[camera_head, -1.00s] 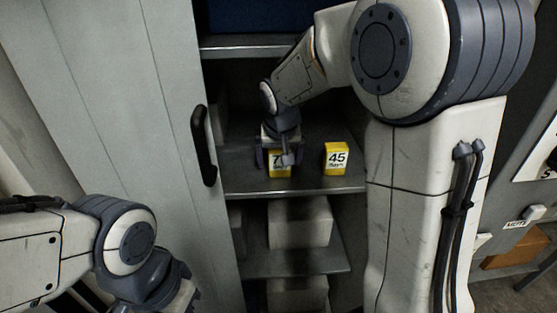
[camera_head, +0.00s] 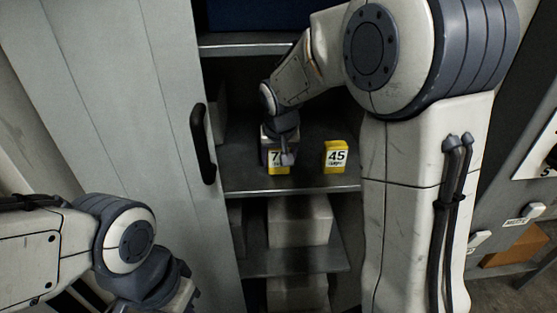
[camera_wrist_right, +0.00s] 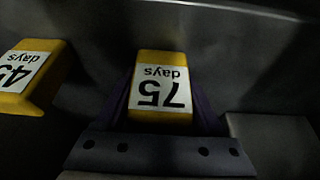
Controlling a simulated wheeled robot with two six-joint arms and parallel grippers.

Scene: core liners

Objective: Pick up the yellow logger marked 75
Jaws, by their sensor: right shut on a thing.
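The yellow logger marked 75 (camera_head: 277,169) stands on the cabinet shelf, partly hidden by my right gripper in the head view. In the right wrist view the logger (camera_wrist_right: 158,88) shows its "75 days" label upside down between the fingers. My right gripper (camera_head: 278,156) is shut on it, one finger on each side. A second yellow logger marked 45 (camera_head: 336,157) stands to its right on the same shelf. It also shows at the left edge of the right wrist view (camera_wrist_right: 28,75). My left arm is at the lower left, its fingers out of view.
The shelf (camera_head: 310,183) has a metal front edge. Pale boxes (camera_head: 300,220) sit on the shelves below, and a blue bin (camera_head: 255,15) is above. The cabinet door with a black handle (camera_head: 203,145) is at the left.

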